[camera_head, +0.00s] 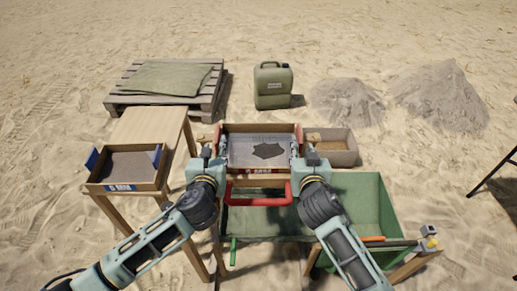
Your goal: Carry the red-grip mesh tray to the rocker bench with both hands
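The rocker bench (258,196), seemingly the wooden frame with a red bar, is just below and in front of the tray. I cannot tell whether the tray rests on it.
A blue-grip tray marked 6 MM (122,187) sits on a wooden table (150,128) at left. A green bin (388,210) stands at right, with a grey box (345,158) behind. A jerrycan (272,86), pallet (208,104) and sand heaps (440,97) are farther back.

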